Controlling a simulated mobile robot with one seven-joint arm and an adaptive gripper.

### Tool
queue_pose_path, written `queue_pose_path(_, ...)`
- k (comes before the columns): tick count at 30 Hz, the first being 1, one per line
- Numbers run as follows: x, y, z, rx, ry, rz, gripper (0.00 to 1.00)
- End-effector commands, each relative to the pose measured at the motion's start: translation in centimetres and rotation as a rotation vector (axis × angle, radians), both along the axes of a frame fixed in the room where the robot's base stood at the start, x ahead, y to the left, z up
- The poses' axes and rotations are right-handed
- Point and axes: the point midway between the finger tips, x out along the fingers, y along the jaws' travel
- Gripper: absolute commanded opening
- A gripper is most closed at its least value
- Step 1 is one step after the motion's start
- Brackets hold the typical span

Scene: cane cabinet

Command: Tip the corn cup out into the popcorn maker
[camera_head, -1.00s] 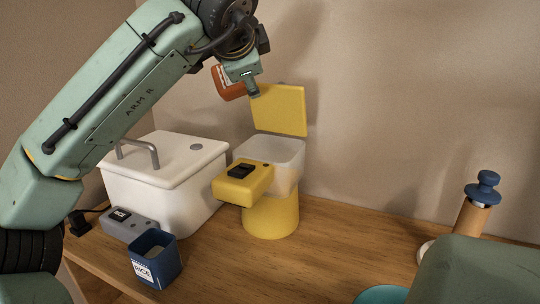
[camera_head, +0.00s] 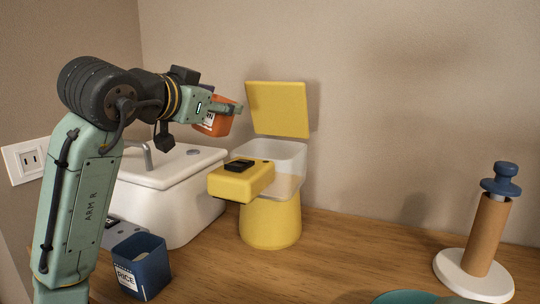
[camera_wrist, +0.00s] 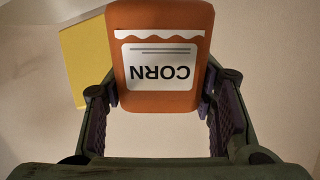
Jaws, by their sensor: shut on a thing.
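The orange corn cup (camera_head: 212,126) is held in my gripper (camera_head: 222,108), slightly tilted in the head view. In the wrist view the cup (camera_wrist: 160,25) sits between the two fingers of my gripper (camera_wrist: 160,95), its CORN label upside down. The popcorn maker (camera_head: 270,222) has a yellow base, a clear bowl (camera_head: 287,160) and a raised yellow lid (camera_head: 278,109). The cup appears left of the bowl and above its rim in the picture. I cannot see into the cup or tell how full it is.
A paper-roll holder (camera_head: 483,235) and a teal dish (camera_head: 405,297) are at right. The wooden counter (camera_head: 345,245) between is clear.

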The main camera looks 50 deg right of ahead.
Motion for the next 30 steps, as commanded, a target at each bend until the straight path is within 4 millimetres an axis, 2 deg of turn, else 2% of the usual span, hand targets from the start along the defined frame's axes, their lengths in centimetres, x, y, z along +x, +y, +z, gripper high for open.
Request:
queue_pose_path(1,0.5,0.4,-1.0,-0.044,0.046,-0.002,0.19)
queue_pose_path(4,1.4,1.3,-1.5,-0.131,0.128,0.000,0.19)
queue_pose_path(12,2.0,2.1,-4.0,-0.214,0.206,-0.001,0.19)
queue_pose_path(30,2.3,2.4,-4.5,-0.246,0.236,0.000,0.19)
